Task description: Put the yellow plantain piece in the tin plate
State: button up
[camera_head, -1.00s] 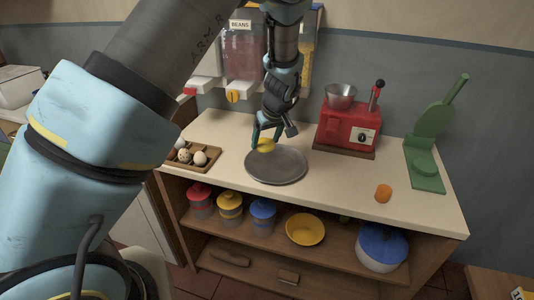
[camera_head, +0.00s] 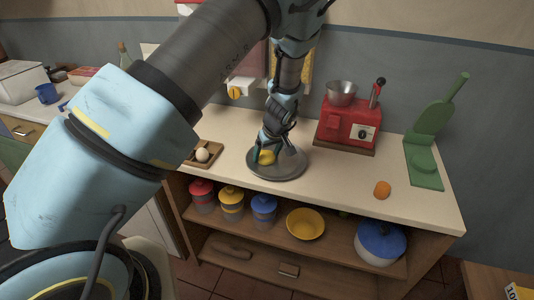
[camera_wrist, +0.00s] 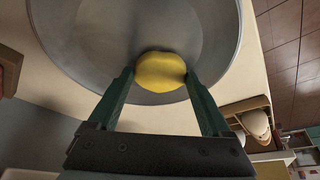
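The yellow plantain piece (camera_head: 267,157) is between the fingers of my gripper (camera_head: 269,155), over the left part of the tin plate (camera_head: 284,175). In the wrist view the plantain piece (camera_wrist: 160,72) fills the gap between both fingertips of my gripper (camera_wrist: 160,74), which appear to touch its sides. The grey round plate (camera_wrist: 95,45) lies behind it in that view, with the piece near the rim. I cannot tell whether the piece touches the plate.
A wooden egg tray (camera_head: 209,160) is left of the plate. A red machine (camera_head: 347,127) with a metal bowl stands behind to the right. An orange piece (camera_head: 382,189) and a green press (camera_head: 425,155) are further right. Counter between plate and orange piece is clear.

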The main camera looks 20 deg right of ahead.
jog(key=shift+o, duration=0.5)
jog(key=shift+r, duration=0.1)
jog(key=shift+r, duration=0.2)
jog(key=b+v, duration=0.3)
jog(key=v, duration=0.9)
jog(key=w+a+r+g, duration=0.1)
jog(key=a, duration=0.9)
jog(key=w+a+r+g, duration=0.1)
jog(key=a+r, duration=0.1)
jog(key=a, duration=0.8)
jog(key=s+a+r, duration=0.1)
jog(key=s+a, duration=0.3)
jog(key=a, duration=0.4)
jog(key=s+a+r+m, duration=0.1)
jog(key=s+a, duration=0.2)
jog(key=a, duration=0.5)
jog(key=shift+s+a+r+m+g, duration=0.3)
jog(key=shift+s+a+r+g, duration=0.1)
